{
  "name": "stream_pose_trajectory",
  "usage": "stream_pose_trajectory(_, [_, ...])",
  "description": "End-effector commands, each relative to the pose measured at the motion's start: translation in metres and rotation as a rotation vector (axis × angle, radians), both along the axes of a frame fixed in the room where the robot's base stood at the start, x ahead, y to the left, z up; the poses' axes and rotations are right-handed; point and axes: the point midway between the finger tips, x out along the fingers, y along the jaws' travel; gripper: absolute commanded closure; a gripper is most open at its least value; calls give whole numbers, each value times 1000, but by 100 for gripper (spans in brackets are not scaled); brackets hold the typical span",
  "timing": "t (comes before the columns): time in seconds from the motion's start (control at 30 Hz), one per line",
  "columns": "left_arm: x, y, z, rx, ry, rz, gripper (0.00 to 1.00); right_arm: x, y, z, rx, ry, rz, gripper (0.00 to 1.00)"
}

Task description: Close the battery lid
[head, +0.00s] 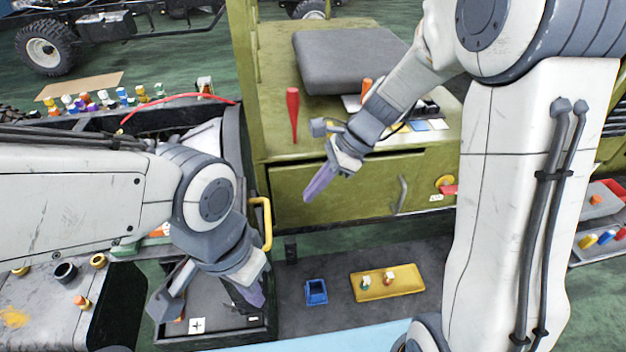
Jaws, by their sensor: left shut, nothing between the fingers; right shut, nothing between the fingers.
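The battery box (262,334) is a dark open-topped case at the lower left, with white plus and minus labels showing inside. A yellow handle (268,224) stands at its far right side, seemingly on the raised lid; most of that panel is hidden behind my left arm. My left gripper (252,294) is shut and empty, pointing down over the box's right part. I cannot tell whether it touches anything. My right gripper (319,184) is shut and empty, in front of the green cabinet, well apart from the box.
The green cabinet (330,195) carries a grey cushion (350,60) and a red handled tool (292,110). A yellow tray (400,285) with small parts and a blue bin (316,291) lie right of the box. Several colourful parts (100,100) stand at the upper left.

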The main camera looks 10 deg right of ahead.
Motion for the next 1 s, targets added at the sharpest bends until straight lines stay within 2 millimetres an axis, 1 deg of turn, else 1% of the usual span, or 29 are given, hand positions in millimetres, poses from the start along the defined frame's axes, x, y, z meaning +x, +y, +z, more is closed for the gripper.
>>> stream_pose_trajectory(0.03, [0,0,0,0,0,0,100,-2,8,-11,0,8,4,100])
stream_pose_trajectory(0.1, [0,0,1,0,0,0,100,-2,16,-24,-1,6,5,100])
stream_pose_trajectory(0.23, [0,0,0,0,0,0,100,-2,30,-47,-2,6,6,100])
stream_pose_trajectory(0.27, [0,0,2,0,0,0,100,-2,34,-49,-2,5,5,100])
stream_pose_trajectory(0.3, [0,0,5,0,0,0,100,-2,42,-47,-2,0,9,100])
stream_pose_trajectory(0.4, [0,0,8,0,0,0,100,-2,55,-50,-3,1,6,100])
stream_pose_trajectory(0.53, [0,0,10,0,0,0,100,-2,65,-53,-2,0,6,100])
stream_pose_trajectory(0.67, [0,0,11,0,0,1,100,-2,69,-54,-3,-1,4,100])
stream_pose_trajectory(0.9, [0,0,10,0,0,1,100,-1,69,-54,-2,-1,4,100])
stream_pose_trajectory(0.93, [0,0,10,0,0,1,100,-2,73,-54,-3,-2,6,100])
stream_pose_trajectory(1.0, [0,0,11,0,0,1,100,-1,71,-53,-4,-1,4,100])
